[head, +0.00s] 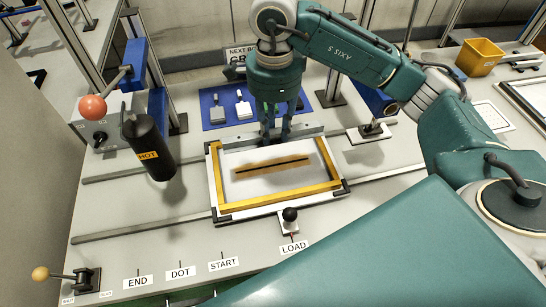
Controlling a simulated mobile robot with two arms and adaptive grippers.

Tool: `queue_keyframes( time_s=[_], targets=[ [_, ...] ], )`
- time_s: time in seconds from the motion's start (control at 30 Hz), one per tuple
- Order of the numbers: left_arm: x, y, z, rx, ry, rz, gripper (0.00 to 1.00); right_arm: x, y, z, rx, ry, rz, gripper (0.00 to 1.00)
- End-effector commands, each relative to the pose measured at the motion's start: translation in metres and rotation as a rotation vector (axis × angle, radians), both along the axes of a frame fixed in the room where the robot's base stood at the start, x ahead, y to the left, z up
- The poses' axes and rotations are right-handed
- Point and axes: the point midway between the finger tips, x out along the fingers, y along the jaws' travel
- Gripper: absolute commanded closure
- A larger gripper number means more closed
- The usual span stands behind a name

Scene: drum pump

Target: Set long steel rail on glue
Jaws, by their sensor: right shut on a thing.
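My right gripper (274,138) reaches down from above at the back edge of the framed white panel (245,185). Its dark green fingers are shut on a thin grey bar, which looks like the long steel rail (310,132). The rail lies along the panel's back side; whether it touches the panel I cannot tell. In front of it, a dark line, perhaps the glue (290,162), runs along a brown strip on the panel. Yellow bars edge the panel's left, front and right sides. My left gripper is not in view.
A black bottle labelled HOT (150,148) stands at the left, near a red ball lever (94,107). A black knob (290,215) is at the panel's front edge by LOAD. A blue mat (217,98) with tools lies behind. A yellow bin (479,57) is far right.

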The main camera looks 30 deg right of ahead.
Motion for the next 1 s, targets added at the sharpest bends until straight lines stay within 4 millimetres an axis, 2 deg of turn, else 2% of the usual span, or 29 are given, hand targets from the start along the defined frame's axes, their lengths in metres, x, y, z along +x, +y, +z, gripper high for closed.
queue_keyframes(
  time_s=[0.1, 0.3, 0.47, 0.7, 1.0],
  targets=[
    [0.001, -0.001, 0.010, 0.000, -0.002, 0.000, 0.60, -0.002, 0.000, -0.029, 0.000, 0.005, 0.000, 1.00],
    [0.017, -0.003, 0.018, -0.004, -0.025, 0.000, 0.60, 0.000, 0.000, -0.065, 0.001, 0.000, 0.001, 1.00],
    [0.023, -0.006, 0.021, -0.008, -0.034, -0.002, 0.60, 0.000, 0.000, -0.078, 0.001, 0.000, 0.002, 1.00],
    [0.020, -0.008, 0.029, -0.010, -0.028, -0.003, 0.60, 0.000, 0.000, -0.112, 0.001, 0.001, 0.001, 1.00],
    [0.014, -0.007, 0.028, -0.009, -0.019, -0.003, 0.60, 0.001, 0.000, -0.117, 0.000, -0.003, 0.002, 1.00]
  ],
)
